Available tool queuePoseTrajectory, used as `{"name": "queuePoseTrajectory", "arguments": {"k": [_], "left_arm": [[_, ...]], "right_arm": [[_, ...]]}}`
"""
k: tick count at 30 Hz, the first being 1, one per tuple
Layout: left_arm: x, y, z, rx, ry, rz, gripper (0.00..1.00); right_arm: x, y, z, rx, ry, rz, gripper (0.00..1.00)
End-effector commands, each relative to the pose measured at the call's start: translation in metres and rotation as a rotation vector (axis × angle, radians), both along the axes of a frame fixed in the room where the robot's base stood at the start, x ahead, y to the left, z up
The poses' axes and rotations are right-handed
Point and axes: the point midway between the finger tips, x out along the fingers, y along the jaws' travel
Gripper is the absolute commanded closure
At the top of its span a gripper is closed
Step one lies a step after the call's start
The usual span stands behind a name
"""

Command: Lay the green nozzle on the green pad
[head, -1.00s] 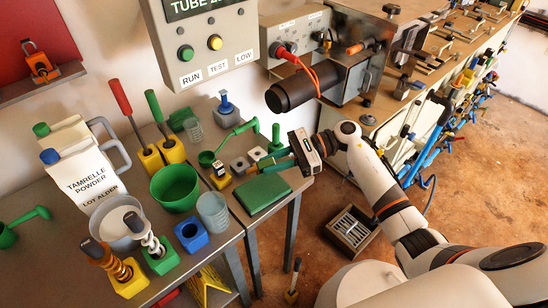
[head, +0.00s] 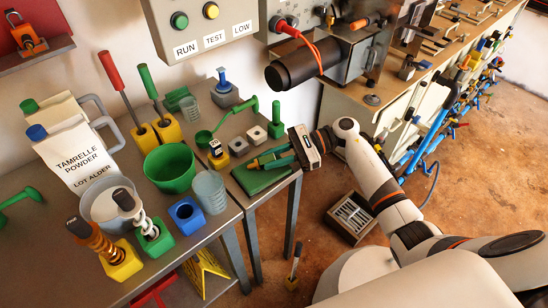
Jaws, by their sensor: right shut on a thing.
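The green pad (head: 260,183) is a flat dark-green rectangle at the front right corner of the grey bench. My right gripper (head: 262,160) reaches in from the right with its teal fingers over the pad's back part, covering some of it. It is shut on a small green thing, apparently the green nozzle, mostly hidden between the fingers. I cannot tell whether it touches the pad. My left gripper is not in view.
A green bowl (head: 170,168), clear cup (head: 210,190) and blue block (head: 187,215) stand further left. The bench edge is just right of the pad.

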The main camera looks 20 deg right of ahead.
Motion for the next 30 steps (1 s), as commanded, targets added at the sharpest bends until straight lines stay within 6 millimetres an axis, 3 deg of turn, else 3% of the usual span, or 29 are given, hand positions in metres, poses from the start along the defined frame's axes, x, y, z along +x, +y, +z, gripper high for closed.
{"name": "queuePoseTrajectory", "arguments": {"k": [11,12,16,25,30], "left_arm": [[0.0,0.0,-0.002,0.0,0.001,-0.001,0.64],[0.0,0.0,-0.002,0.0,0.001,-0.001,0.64],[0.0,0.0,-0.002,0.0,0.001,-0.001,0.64],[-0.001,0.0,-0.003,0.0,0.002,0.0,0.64],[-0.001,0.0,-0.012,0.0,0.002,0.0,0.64]], "right_arm": [[0.0,0.0,-0.001,0.0,0.0,0.0,1.0],[0.0,0.0,-0.001,0.0,0.0,0.0,0.75],[0.0,0.0,-0.002,0.0,0.0,0.0,0.54],[0.0,-0.001,-0.002,-0.001,0.0,0.0,0.53],[-0.001,-0.018,-0.002,-0.004,0.0,-0.002,0.53]]}}
